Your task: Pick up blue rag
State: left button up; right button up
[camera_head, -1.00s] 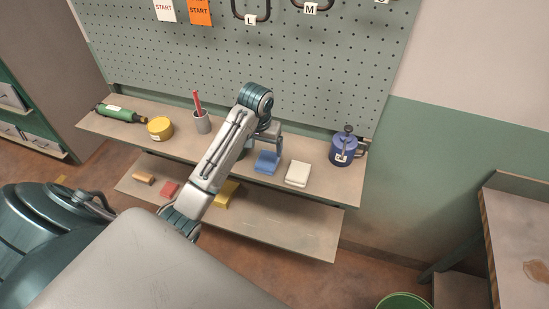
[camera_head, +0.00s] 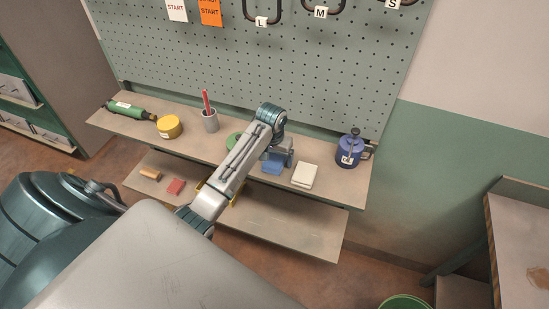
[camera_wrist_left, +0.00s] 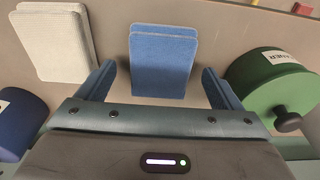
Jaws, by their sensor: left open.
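The blue rag (camera_head: 271,168) lies folded on the upper shelf (camera_head: 325,185), left of a folded white cloth (camera_head: 305,175). In the left wrist view the blue rag (camera_wrist_left: 164,62) looks like a flat folded stack, centred ahead of the fingers. My left gripper (camera_head: 279,158) is over the shelf beside the rag and partly covers it in the head view. Its blue fingers (camera_wrist_left: 160,84) are apart, one on each side of the rag's near end in the wrist view. My right gripper is not in view.
A green lidded pot (camera_wrist_left: 275,85) stands close to one finger; the white cloth (camera_wrist_left: 55,42) is on the other side. A blue canister (camera_head: 350,149), grey cup (camera_head: 210,121) and yellow tin (camera_head: 169,127) share the shelf. A pegboard (camera_head: 300,75) rises behind.

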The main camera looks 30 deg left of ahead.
pick_arm(q)
jog(key=shift+f, duration=0.5)
jog(key=c, duration=1.1)
jog(key=shift+o, duration=0.2)
jog(key=shift+r, duration=0.1)
jog(key=shift+r+b, duration=0.55)
jog(key=shift+b, duration=0.05)
jog(key=shift+s+d+r+b, duration=0.15)
jog(key=shift+d+r+b, duration=0.05)
jog(key=shift+r+b, duration=0.7)
jog(key=s+d+r+p, duration=0.1)
jog(key=s+d+r, duration=0.1)
jog(key=s+d, duration=0.8)
jog(key=shift+s+d, duration=0.35)
jog(key=shift+s, duration=0.3)
